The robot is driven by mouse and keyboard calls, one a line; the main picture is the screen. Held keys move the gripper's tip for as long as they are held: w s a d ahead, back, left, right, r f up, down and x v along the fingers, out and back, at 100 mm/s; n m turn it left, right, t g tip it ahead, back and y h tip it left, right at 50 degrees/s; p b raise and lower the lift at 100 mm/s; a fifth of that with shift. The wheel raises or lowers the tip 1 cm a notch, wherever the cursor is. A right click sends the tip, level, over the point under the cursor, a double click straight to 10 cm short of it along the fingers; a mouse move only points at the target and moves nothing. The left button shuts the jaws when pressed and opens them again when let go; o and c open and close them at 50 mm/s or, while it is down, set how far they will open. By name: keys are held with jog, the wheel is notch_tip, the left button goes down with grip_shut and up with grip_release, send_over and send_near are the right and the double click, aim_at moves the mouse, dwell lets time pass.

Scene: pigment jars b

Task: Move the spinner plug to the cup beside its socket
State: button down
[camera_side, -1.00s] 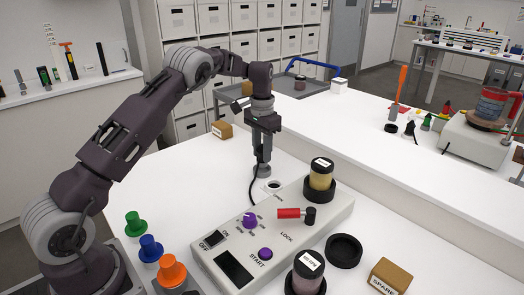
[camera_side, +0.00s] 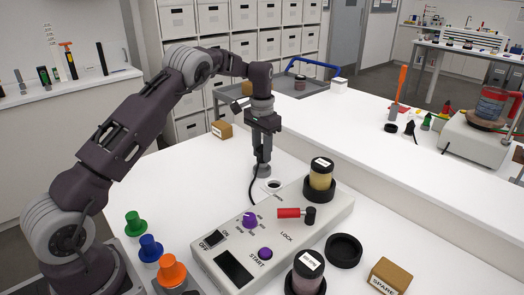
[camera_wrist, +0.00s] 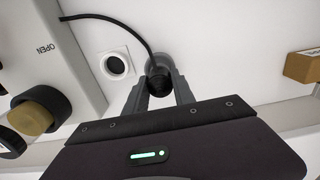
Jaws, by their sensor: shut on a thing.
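My gripper (camera_side: 262,153) points straight down and is shut on the spinner plug, a dark plug with a black cable. The plug (camera_wrist: 160,84) shows between my fingertips in the wrist view, and its cable (camera_wrist: 105,17) runs off to the left. The small grey cup (camera_side: 262,171) is right under the plug, and its rim shows around the plug in the wrist view. I cannot tell whether the plug rests on the cup's bottom. The socket (camera_side: 274,185), a dark hole in a white plate, is empty beside the cup; it also shows in the wrist view (camera_wrist: 116,65).
The grey spinner box (camera_side: 225,240) has a purple knob, a red lock lever (camera_side: 289,213) and a yellow jar (camera_side: 321,175) on it. Coloured stoppers are at left.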

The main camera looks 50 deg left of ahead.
jog(key=shift+f, duration=1.15)
jog(key=c, duration=1)
grip_release()
jog(key=shift+o, duration=0.2)
notch_tip(320, 180, up, 7)
